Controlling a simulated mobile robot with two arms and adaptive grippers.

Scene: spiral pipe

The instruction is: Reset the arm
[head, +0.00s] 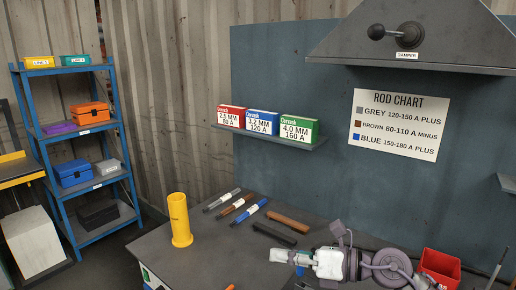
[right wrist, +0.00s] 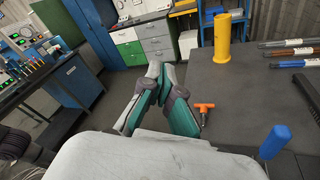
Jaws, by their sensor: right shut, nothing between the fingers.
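My right arm reaches in from the lower right of the head view, over the dark bench top (head: 215,250). Its white-tipped gripper (head: 275,254) points left above the bench. In the right wrist view the teal and grey fingers of this gripper (right wrist: 164,75) are together with nothing between them. They are left of an orange-handled tool (right wrist: 204,107) that lies near the bench edge, and do not appear to hold it. My left gripper is not seen in either view.
A yellow tube (head: 179,220) stands upright on the bench. Several rods (head: 237,206), a brown bar (head: 288,221) and a dark bar (head: 274,234) lie behind my gripper. A red bin (head: 440,268) is at right. A blue shelf unit (head: 62,130) stands at left.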

